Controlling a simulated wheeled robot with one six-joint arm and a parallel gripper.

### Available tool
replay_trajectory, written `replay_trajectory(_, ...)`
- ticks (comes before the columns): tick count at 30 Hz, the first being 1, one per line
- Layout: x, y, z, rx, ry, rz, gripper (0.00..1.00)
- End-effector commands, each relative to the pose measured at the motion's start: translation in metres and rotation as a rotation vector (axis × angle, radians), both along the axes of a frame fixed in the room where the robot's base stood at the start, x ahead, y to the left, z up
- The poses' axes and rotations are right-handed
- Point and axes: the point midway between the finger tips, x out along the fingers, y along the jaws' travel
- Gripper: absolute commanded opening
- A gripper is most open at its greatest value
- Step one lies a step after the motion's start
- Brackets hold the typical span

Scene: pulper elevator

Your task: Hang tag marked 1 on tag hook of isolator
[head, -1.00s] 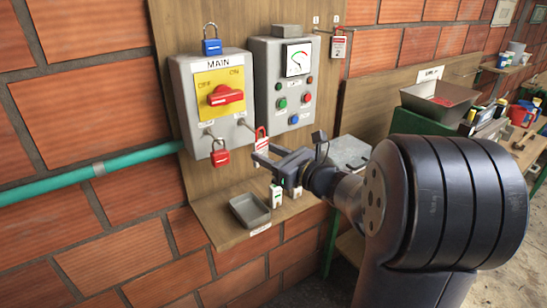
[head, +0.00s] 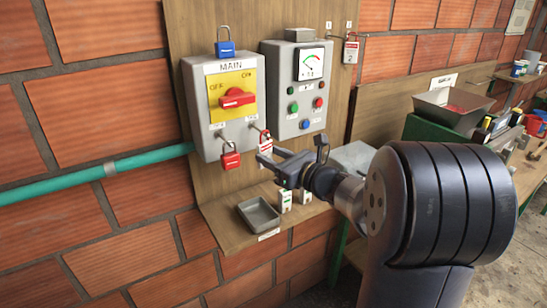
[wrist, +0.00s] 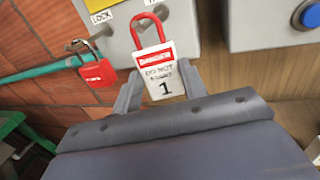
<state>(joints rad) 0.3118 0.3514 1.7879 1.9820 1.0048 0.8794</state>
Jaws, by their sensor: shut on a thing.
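The isolator (head: 222,100) is a grey box marked MAIN with a red rotary handle (head: 237,98) on a yellow plate. A red padlock (head: 230,158) hangs from its left lower hook and also shows in the wrist view (wrist: 96,75). My gripper (head: 266,157) is shut on the white and red tag marked 1 (wrist: 162,74), which is upright between the fingers. The tag's red loop (wrist: 150,17) is at the right lower hook, the tag hook (wrist: 137,22). I cannot tell whether the loop is around the hook or only in front of it.
A grey control panel (head: 287,112) with a gauge and buttons stands right of the isolator. Below are a shelf with a grey tray (head: 258,215) and small white boxes (head: 285,200). A tag marked 2 (head: 350,52) hangs at upper right. A teal pipe (head: 70,182) runs left.

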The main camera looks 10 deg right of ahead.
Motion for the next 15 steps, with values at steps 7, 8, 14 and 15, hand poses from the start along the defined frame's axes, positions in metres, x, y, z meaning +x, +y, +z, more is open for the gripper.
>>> replay_trajectory(7, -0.0001, -0.0001, 0.0002, 0.0, 0.0, 0.0, 0.03)
replay_trajectory(8, -0.0001, -0.0001, 0.0002, 0.0, 0.0, 0.0, 0.03)
replay_trajectory(14, -0.0001, -0.0001, 0.0002, 0.0, 0.0, 0.0, 0.5)
replay_trajectory(15, -0.0001, -0.0001, 0.0002, 0.0, 0.0, 0.0, 0.54)
